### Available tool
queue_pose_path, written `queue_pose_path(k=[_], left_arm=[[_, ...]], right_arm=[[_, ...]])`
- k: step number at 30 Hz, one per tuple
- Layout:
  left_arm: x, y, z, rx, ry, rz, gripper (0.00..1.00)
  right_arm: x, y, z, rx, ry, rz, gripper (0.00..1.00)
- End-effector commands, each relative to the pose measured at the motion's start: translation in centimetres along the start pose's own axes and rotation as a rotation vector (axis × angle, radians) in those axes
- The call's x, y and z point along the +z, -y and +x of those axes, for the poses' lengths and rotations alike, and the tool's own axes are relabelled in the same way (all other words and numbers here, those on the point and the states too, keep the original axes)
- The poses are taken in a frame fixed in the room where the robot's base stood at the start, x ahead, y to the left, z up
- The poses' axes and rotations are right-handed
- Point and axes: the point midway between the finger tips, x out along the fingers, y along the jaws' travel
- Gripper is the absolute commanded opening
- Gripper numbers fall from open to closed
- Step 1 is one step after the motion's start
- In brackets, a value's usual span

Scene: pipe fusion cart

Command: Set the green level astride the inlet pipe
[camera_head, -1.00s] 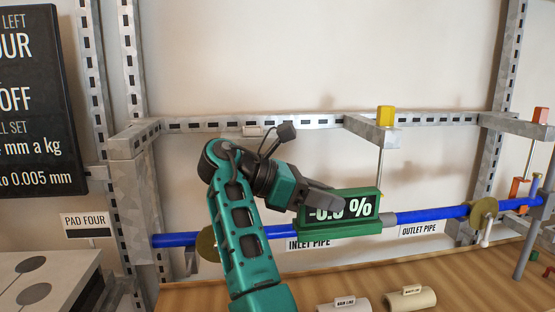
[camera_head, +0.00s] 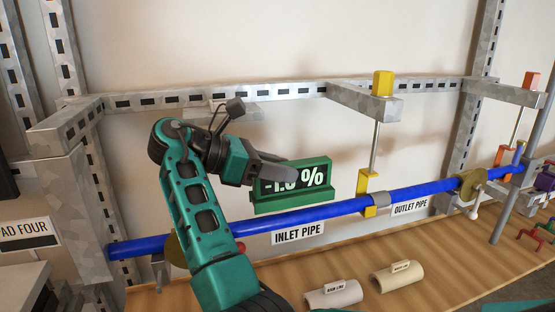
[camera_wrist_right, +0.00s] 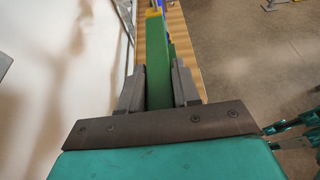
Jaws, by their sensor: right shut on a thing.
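The green level (camera_head: 292,190) has a dark display that reads about -1.0 %, partly covered by a finger. My right gripper (camera_head: 283,172) is shut on its upper left part. The right wrist view shows the level (camera_wrist_right: 157,65) edge-on between the two fingers of my right gripper (camera_wrist_right: 158,88). The blue inlet pipe (camera_head: 320,212) runs across the frame and shows whole below the level's base. The level appears just above or behind the pipe; whether they touch, I cannot tell.
The outlet pipe (camera_head: 425,190) continues right. Two half-round shells (camera_head: 333,294) lie on the wooden bench (camera_head: 445,265). A slotted metal rail (camera_head: 220,97) runs behind.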

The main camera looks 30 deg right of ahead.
Motion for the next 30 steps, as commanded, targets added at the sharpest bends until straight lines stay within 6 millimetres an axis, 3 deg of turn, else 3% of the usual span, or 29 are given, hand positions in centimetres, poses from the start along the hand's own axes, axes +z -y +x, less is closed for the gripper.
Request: queue_pose_path(k=[15, 30], left_arm=[[-0.1, 0.1, 0.0, -0.001, -0.002, 0.001, 0.43], [-0.6, 0.3, 0.2, -0.005, -0.013, 0.002, 0.43]], right_arm=[[-3.0, 0.0, 1.2, 0.000, 0.000, -0.001, 0.00], [-3.4, 0.0, 1.4, 0.001, 0.000, 0.001, 0.00]])
